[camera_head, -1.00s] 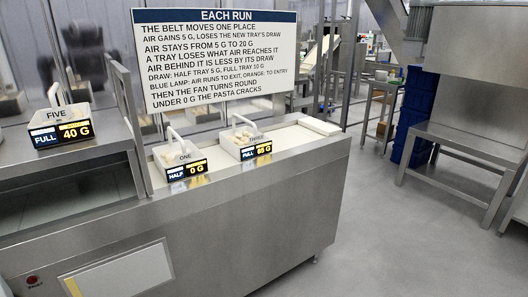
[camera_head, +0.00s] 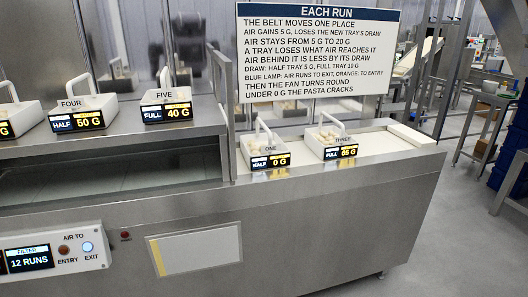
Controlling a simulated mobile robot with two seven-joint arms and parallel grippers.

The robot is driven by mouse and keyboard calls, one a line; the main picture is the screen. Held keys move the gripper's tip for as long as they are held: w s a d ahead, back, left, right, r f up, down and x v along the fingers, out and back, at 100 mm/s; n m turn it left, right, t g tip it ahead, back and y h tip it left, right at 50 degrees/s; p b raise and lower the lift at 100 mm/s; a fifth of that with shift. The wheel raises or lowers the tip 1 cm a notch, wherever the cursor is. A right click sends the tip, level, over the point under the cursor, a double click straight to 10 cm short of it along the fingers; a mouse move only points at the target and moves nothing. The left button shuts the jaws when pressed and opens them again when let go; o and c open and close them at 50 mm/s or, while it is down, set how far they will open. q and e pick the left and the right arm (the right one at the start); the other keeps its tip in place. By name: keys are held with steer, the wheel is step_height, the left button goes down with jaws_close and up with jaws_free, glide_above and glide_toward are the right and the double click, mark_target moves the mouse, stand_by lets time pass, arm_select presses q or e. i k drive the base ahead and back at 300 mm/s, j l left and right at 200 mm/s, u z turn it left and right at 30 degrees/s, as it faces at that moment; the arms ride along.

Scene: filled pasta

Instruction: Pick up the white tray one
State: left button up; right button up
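The white tray one (camera_head: 256,149) stands on the lower belt, holding pale pasta, with an upright white handle. Its front display (camera_head: 271,162) reads HALF, 0 G. Tray three (camera_head: 323,138) stands to its right and reads FULL, 65 G. Tray five (camera_head: 165,98), reading FULL, 40 G, and tray four (camera_head: 86,104), reading HALF, 50 G, stand on the higher deck to the left. Neither of my grippers shows in the view.
A rules sign (camera_head: 310,48) stands behind the trays. A metal guard post closely borders tray one's left side. A white slab (camera_head: 411,135) lies at the belt's right end. A panel reads 12 RUNS; its blue EXIT lamp (camera_head: 87,247) looks lit.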

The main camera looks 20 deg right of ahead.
mark_target(266, 151)
steer(key=i+l, duration=0.2)
steer(key=l, duration=0.25)
steer(key=i+l+z, duration=0.15)
steer(key=l, duration=0.3)
steer(key=i+l, duration=0.2)
steer(key=l, duration=0.2)
steer(key=i+l+z, duration=0.1)
steer(key=l, duration=0.35)
steer(key=i+l+z, duration=0.1)
steer(key=i+l, duration=0.25)
